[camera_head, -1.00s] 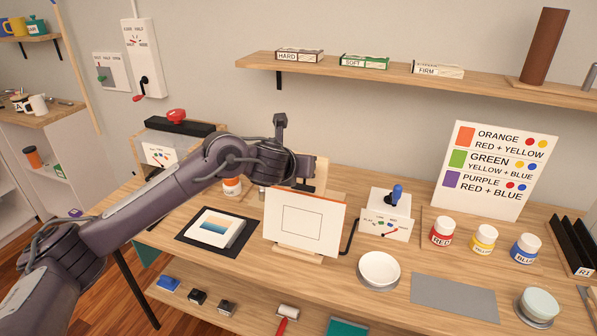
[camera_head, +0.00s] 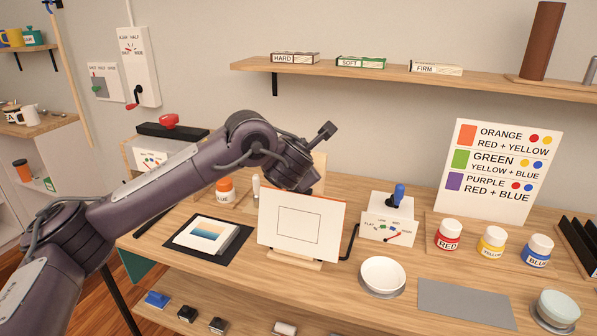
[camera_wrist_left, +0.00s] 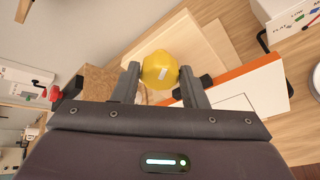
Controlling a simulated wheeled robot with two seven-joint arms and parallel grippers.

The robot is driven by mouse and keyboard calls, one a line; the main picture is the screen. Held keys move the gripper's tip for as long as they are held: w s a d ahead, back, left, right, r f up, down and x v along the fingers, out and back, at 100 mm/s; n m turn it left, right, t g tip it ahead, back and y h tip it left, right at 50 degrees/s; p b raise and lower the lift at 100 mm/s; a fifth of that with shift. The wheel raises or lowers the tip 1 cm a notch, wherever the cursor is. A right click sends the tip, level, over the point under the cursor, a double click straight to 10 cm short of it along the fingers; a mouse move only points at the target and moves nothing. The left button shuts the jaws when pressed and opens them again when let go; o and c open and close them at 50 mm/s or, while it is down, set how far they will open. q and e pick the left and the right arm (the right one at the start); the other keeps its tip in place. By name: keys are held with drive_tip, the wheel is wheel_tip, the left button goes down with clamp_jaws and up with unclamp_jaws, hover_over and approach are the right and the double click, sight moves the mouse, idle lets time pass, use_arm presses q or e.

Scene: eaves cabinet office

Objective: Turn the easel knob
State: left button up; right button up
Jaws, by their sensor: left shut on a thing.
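In the head view my left wrist is above and behind the easel board (camera_head: 301,222), and my own arm and the board hide the knob and fingers. The board is white with a drawn rectangle and an orange top edge, and it leans on a wooden easel (camera_head: 291,259). Its orange edge also shows in the wrist view (camera_wrist_left: 235,72). My right gripper is not in view.
A box with a blue-knobbed lever (camera_head: 388,229) stands right of the easel, beside a white bowl (camera_head: 383,274). Paint jars (camera_head: 447,237) stand at right. A grey mat (camera_head: 463,303) is bare.

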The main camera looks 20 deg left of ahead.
use_arm(q)
drive_tip(key=shift+f+m+b, duration=0.3)
drive_tip(key=shift+m+b, duration=0.4)
drive_tip(key=o, duration=1)
drive_tip(key=shift+r, duration=0.15)
drive_tip(key=p+v, duration=0.5)
drive_tip(key=v, duration=0.3)
drive_tip(key=shift+d, duration=0.1)
